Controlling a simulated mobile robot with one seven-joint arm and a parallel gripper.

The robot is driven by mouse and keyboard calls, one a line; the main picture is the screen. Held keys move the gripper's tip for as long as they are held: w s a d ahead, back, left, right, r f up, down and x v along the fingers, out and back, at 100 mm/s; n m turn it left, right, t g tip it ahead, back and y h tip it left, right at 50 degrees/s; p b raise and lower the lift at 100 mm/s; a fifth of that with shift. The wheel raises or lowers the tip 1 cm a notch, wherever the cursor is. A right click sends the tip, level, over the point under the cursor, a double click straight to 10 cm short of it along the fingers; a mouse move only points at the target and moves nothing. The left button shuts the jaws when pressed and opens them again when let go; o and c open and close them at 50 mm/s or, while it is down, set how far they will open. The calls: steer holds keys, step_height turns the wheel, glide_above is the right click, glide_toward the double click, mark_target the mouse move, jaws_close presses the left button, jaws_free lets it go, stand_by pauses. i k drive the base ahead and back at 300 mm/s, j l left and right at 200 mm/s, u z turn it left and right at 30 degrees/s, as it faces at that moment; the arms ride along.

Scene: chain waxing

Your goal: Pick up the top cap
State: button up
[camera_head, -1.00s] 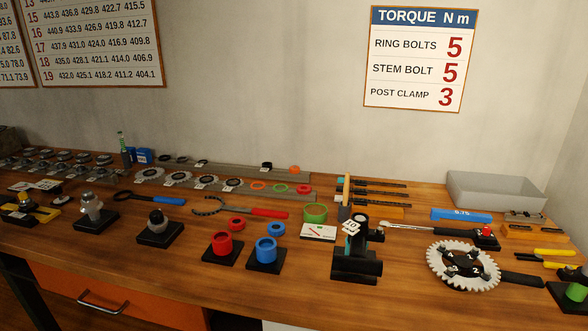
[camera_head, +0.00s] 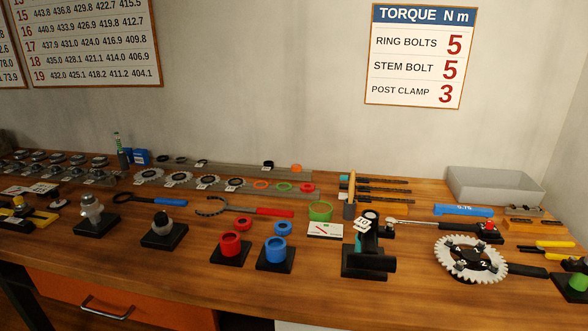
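I cannot tell for sure which piece is the top cap. Several small round parts lie on the bench. A small black piece with a white tag (camera_head: 268,166) sits on the rear strip, beside an orange ring (camera_head: 296,168). A small dark disc with a pale tag (camera_head: 57,200) lies at the left. My gripper is not in view.
The wooden bench (camera_head: 180,285) is crowded toward the back; its front strip is mostly clear. Red (camera_head: 231,245) and blue (camera_head: 275,250) cups stand on black bases. A toothed chainring (camera_head: 470,260), a grey tray (camera_head: 495,186) and a long-handled wrench (camera_head: 440,226) are at the right.

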mark_target(296, 168)
steer(key=j+z, duration=0.15)
steer(key=j, duration=0.45)
steer(key=j+z, duration=0.15)
steer(key=j, duration=0.5)
steer(key=j+z, duration=0.15)
steer(key=j, duration=0.45)
steer(key=k+j+z, duration=0.15)
steer(key=j, duration=0.5)
steer(key=k+j+z, duration=0.15)
steer(key=j, duration=0.45)
steer(key=i+j+z, duration=0.1)
steer(key=i+j, duration=0.2)
steer(key=i+l, duration=0.15)
steer(key=i, duration=0.45)
steer(key=i+l, duration=0.1)
steer(key=i, duration=0.45)
